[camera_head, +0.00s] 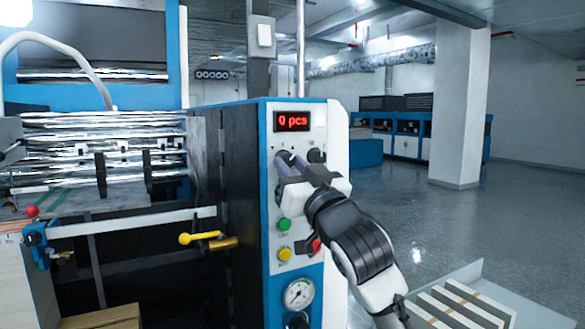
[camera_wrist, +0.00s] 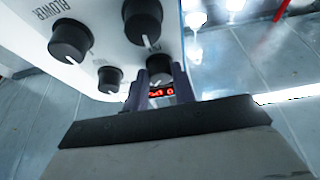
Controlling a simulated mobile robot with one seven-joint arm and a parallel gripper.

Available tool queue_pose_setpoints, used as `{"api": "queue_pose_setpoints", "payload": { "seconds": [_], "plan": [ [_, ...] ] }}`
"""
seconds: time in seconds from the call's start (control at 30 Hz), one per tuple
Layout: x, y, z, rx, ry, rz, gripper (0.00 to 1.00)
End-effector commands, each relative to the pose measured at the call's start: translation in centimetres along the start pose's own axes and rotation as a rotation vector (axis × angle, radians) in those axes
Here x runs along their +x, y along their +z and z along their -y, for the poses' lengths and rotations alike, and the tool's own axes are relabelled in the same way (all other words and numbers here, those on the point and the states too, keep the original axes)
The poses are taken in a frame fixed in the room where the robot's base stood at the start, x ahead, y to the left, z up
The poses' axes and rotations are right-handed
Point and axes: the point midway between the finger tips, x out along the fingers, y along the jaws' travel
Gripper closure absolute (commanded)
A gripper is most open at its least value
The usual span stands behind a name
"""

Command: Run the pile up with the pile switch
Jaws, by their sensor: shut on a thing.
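The control panel (camera_head: 268,200) is the white front of a blue-edged cabinet, with black knobs, a green button (camera_head: 284,224), a yellow button (camera_head: 284,254) and a red part (camera_head: 315,246). My gripper (camera_head: 285,160) reaches the upper left of the panel, just below the red "0 pcs" display (camera_head: 293,120). It is shut on a black knob, which shows between the two fingers in the wrist view (camera_wrist: 159,67). Its label is hidden, so I cannot confirm from the lettering that it is the pile switch. Another black knob (camera_head: 316,156) sits to its right.
In the wrist view, a large knob (camera_wrist: 70,40) marked BLOWER, a smaller knob (camera_wrist: 110,78) and another knob (camera_wrist: 142,20) are close by. A pressure gauge (camera_head: 299,294) is low on the panel. Yellow-knobbed lever (camera_head: 198,238) and rollers (camera_head: 95,145) are left.

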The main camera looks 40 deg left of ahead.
Motion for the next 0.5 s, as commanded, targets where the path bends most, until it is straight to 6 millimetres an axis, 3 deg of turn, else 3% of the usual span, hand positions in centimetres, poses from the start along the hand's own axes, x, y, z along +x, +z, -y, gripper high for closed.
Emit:
{"api": "queue_pose_setpoints", "payload": {
  "seconds": [0.27, 0.5],
  "plan": [
    [-0.05, 0.05, -0.14, -0.045, -0.018, 0.0, 0.97],
    [-0.06, 0.04, -0.31, -0.185, -0.075, 0.001, 0.97]
  ]
}}
